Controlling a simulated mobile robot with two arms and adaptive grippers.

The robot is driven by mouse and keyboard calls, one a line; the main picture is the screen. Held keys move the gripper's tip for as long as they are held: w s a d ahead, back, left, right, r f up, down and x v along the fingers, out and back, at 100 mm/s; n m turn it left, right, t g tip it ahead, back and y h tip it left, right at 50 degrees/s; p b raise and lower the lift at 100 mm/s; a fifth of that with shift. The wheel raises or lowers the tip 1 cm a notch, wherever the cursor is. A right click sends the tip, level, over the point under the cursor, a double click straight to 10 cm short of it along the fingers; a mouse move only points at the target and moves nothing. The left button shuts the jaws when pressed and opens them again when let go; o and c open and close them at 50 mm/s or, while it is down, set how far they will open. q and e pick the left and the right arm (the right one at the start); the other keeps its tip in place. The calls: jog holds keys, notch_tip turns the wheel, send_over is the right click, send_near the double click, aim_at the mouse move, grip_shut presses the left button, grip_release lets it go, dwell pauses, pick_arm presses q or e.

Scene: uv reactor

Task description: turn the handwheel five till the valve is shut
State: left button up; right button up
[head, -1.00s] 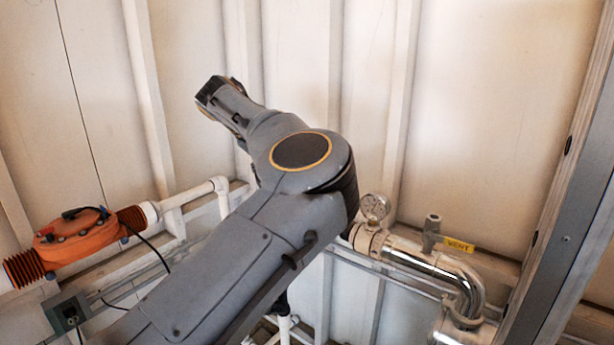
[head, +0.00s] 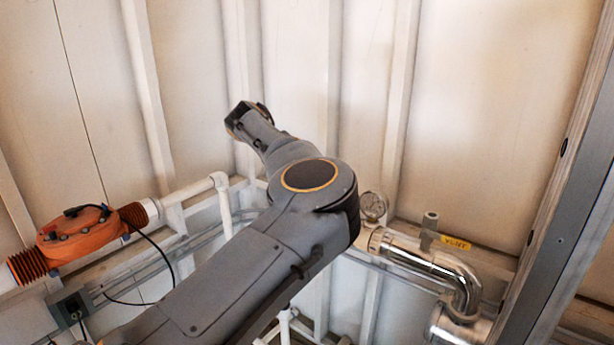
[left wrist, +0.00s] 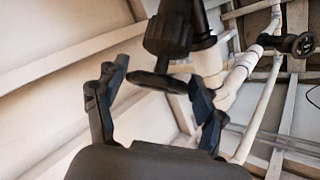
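In the left wrist view a black handwheel (left wrist: 160,83) is seen nearly edge-on below a dark valve body (left wrist: 168,34) on a light pipe. No number shows on it, so I cannot tell if it is handwheel five. My left gripper (left wrist: 158,72) is open, with one finger on each side of the wheel. The fingers look clear of the rim, but the depth between them and the wheel is unclear. In the head view my left arm spans the middle, and I cannot make out its gripper or this wheel. My right gripper is in neither view.
A second black handwheel (left wrist: 303,45) sits at the right of the left wrist view. In the head view an orange pipe unit (head: 78,236) is at left. A pressure gauge (head: 373,206), a chrome elbow pipe (head: 440,265) and a yellow tag (head: 455,242) are at right.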

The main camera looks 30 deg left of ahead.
pick_arm(q)
jog(key=shift+c, duration=1.1)
jog(key=shift+f, duration=0.1)
jog(key=shift+a+f+m+t+h+b, duration=0.2)
jog(key=shift+m+t+h+b, duration=0.4)
jog(key=shift+m+b, duration=0.4)
jog(key=m+h, duration=0.1)
jog(key=m+h+b, duration=0.1)
jog(key=m+h, duration=0.1)
jog(key=m+h+b, duration=0.1)
jog(key=shift+a+f+m+t+h, duration=0.15)
jog(key=shift+a+m+t+h, duration=0.15)
jog(key=shift+m+t, duration=0.1)
jog(key=shift+a+f+m+g+h+b, duration=0.15)
jog(key=shift+m+g+h, duration=0.15)
jog(key=shift+m+h, duration=0.8)
jog(key=shift+d+m+g+h+b, duration=0.15)
jog(key=shift+m+g+h, duration=0.15)
jog(key=shift+m+h, duration=0.8)
jog(key=shift+w+m, duration=0.1)
jog(key=shift+m, duration=0.4)
